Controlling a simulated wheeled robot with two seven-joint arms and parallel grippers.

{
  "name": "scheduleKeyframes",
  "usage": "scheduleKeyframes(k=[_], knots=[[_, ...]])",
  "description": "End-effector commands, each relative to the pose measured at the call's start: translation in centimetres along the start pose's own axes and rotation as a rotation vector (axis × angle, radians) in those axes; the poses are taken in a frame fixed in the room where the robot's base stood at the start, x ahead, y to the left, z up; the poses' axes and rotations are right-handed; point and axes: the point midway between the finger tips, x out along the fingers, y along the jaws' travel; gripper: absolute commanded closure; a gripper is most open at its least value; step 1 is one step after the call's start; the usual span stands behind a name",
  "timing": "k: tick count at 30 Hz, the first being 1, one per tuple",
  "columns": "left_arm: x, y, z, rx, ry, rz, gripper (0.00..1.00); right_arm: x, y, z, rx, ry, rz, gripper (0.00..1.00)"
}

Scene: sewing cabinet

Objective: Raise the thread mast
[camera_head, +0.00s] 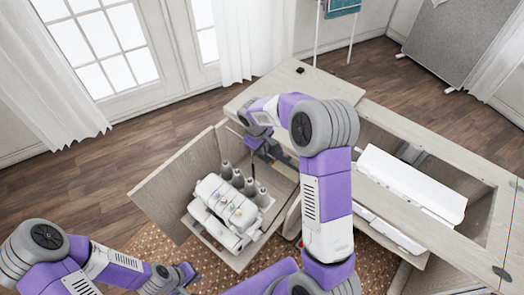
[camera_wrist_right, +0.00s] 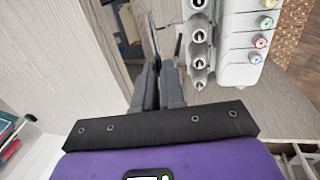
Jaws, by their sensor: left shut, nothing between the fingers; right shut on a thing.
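The white sewing machine (camera_head: 222,205) with coloured dials sits on a shelf inside the open cabinet, with several grey thread cones (camera_head: 238,180) behind it. In the right wrist view the cones (camera_wrist_right: 199,37) and the machine (camera_wrist_right: 238,45) are to the right of the fingers. My right gripper (camera_wrist_right: 158,72) is shut beside the cones, on a thin dark part that appears to be the thread mast (camera_wrist_right: 153,38). The fingers and arm hide most of it, so its height is unclear. My left gripper (camera_head: 188,274) is shut and empty, low at the left, away from the machine.
The cabinet's wooden door panel (camera_head: 165,190) stands open to the left of the machine.

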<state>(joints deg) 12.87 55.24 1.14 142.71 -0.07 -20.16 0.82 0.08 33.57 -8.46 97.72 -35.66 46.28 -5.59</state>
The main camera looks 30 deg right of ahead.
Motion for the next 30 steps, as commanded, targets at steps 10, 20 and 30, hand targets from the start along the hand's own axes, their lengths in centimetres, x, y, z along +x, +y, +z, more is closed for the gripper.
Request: scheduleKeyframes(k=[10, 20, 30], knots=[[-4.4, 1.6, 0.2, 0.000, 0.000, 0.000, 1.00, -6.5, 1.3, -0.1, 0.000, 0.004, 0.002, 1.00], [-4.9, 1.8, 0.2, 0.000, 0.000, 0.000, 1.00, -7.6, 1.6, -0.1, 0.000, 0.004, 0.002, 1.00], [-4.9, 1.8, 0.2, 0.000, 0.000, 0.000, 1.00, -7.7, 1.7, -0.1, 0.000, 0.007, 0.005, 0.76]])
